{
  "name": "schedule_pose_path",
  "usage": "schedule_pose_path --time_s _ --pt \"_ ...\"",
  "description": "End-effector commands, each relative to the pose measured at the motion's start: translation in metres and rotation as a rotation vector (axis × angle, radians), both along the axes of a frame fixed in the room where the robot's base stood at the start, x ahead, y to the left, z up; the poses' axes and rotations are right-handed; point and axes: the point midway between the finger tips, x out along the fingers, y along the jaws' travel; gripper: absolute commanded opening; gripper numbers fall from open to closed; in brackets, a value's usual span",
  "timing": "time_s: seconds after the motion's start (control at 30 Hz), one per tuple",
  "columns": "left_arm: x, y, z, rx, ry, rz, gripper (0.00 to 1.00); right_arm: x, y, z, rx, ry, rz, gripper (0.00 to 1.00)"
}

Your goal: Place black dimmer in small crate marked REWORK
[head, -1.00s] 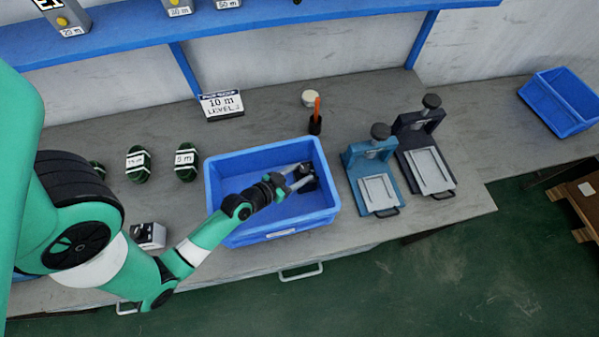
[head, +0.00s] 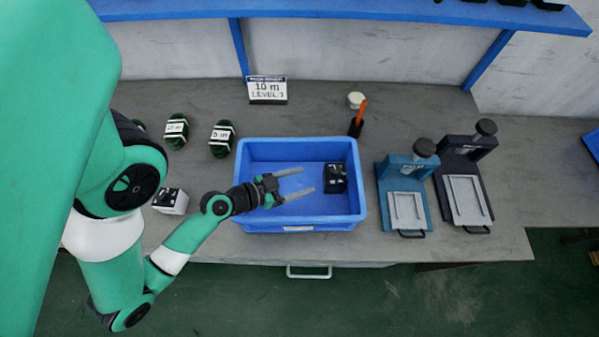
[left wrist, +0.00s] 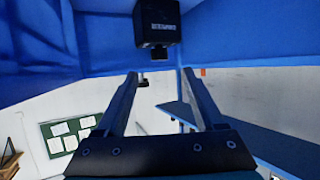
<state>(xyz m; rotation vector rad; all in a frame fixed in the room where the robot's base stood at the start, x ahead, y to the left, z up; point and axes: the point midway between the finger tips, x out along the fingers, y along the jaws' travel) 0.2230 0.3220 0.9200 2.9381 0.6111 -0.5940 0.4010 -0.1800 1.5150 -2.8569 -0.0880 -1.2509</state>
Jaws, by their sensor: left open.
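The black dimmer (head: 336,178) is in the right part of a small blue crate (head: 246,172), inside its walls. The crate has a white label on its front, too small to read. My left gripper (head: 308,179) is over the crate, just left of the dimmer, open and empty, with its fingers pointing at it. In the left wrist view the dimmer (left wrist: 158,22) shows at the top, beyond the open fingers (left wrist: 160,74) and clear of them. My right gripper is out of view.
A blue press (head: 405,190) and a dark press (head: 465,180) stand right of the crate. An orange-handled tool (head: 360,115) stands behind it. Green coils (head: 222,138) and a white box with a dark top (head: 170,200) are at left.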

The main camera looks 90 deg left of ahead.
Motion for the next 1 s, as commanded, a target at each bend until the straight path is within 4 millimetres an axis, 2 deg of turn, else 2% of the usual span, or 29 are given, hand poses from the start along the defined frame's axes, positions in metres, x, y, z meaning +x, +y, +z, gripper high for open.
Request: schedule_pose_path --time_s 0.17,0.57,0.67,0.73,0.77,0.87,0.9,0.97,1.0 --pt "-0.007 -0.004 0.005 0.004 -0.006 -0.002 0.70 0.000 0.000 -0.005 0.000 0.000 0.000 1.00" --pt "-0.006 -0.005 0.006 0.005 -0.006 -0.005 0.70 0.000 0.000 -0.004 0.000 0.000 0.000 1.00" --pt "0.002 0.000 0.012 0.023 -0.017 -0.021 0.70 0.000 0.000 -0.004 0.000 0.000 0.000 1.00" --pt "0.018 0.009 0.024 0.061 -0.044 -0.051 0.70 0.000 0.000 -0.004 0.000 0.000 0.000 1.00" --pt "0.030 0.015 0.034 0.085 -0.061 -0.070 0.70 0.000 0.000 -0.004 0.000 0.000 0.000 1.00" --pt "0.089 0.030 0.088 0.195 -0.163 -0.160 0.70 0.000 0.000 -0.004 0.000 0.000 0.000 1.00" --pt "0.116 0.031 0.117 0.238 -0.217 -0.196 0.70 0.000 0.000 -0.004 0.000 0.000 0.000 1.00" --pt "0.153 0.025 0.167 0.294 -0.307 -0.245 0.70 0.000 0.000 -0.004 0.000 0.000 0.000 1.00" --pt "0.175 0.017 0.202 0.324 -0.373 -0.272 0.70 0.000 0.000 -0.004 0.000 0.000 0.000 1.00"
